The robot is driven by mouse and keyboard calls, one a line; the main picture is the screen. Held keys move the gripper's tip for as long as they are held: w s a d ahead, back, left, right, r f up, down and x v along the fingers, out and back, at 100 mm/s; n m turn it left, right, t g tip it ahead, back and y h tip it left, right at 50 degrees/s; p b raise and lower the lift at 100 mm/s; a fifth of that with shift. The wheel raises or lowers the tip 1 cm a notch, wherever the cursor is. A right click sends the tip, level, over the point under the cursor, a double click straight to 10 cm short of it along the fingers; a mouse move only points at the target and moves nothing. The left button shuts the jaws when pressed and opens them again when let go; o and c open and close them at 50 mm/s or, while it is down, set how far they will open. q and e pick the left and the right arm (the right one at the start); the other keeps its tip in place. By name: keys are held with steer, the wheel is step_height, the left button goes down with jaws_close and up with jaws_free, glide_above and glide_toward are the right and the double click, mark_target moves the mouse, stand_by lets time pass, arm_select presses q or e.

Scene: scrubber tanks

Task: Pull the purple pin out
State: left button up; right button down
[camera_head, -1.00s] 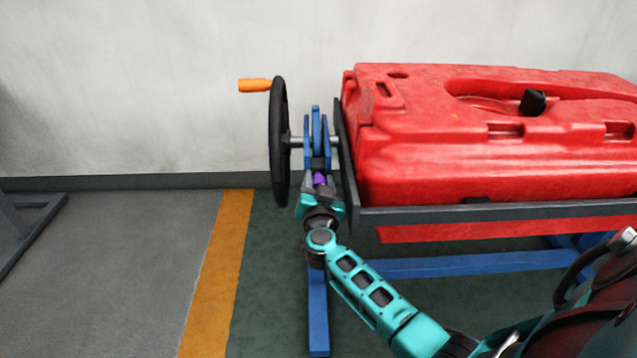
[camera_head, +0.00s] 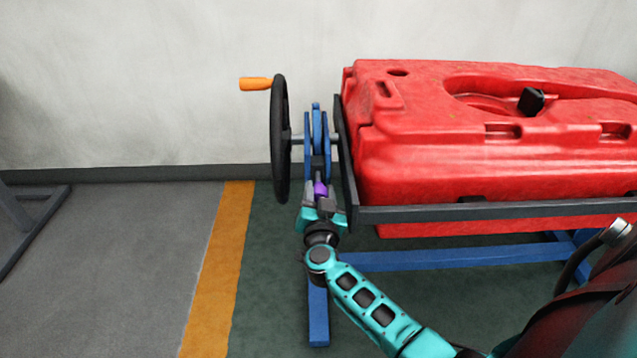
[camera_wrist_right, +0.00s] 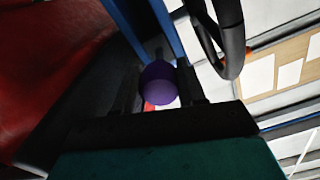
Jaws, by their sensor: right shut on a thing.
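The purple pin (camera_head: 320,189) shows at the front of the blue bracket (camera_head: 317,140), between the black handwheel and the red tank's frame. In the right wrist view the purple pin (camera_wrist_right: 158,84) is a rounded purple end between the two dark fingers. My right gripper (camera_head: 320,193) is shut on the purple pin, coming from the front and below. The pin's far part is hidden by the bracket and fingers. My left gripper is not in view.
A black handwheel (camera_head: 281,140) with an orange handle (camera_head: 256,84) stands left of the bracket. The red tank (camera_head: 480,140) rests in a grey frame (camera_head: 480,212) on the right. Open floor with an orange stripe (camera_head: 217,270) lies to the left.

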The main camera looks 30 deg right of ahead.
steer(key=c, duration=1)
jaws_free()
steer(key=shift+s+r, duration=0.1)
steer(key=shift+c, duration=0.2)
steer(key=shift+o, duration=0.8)
steer(key=shift+s+r, duration=0.1)
steer(key=shift+o, duration=1.2)
steer(key=shift+a, duration=0.1)
steer(key=shift+s+a, duration=0.2)
steer(key=shift+s, duration=0.15)
steer(key=p+v, duration=0.3)
steer(key=v, duration=0.9)
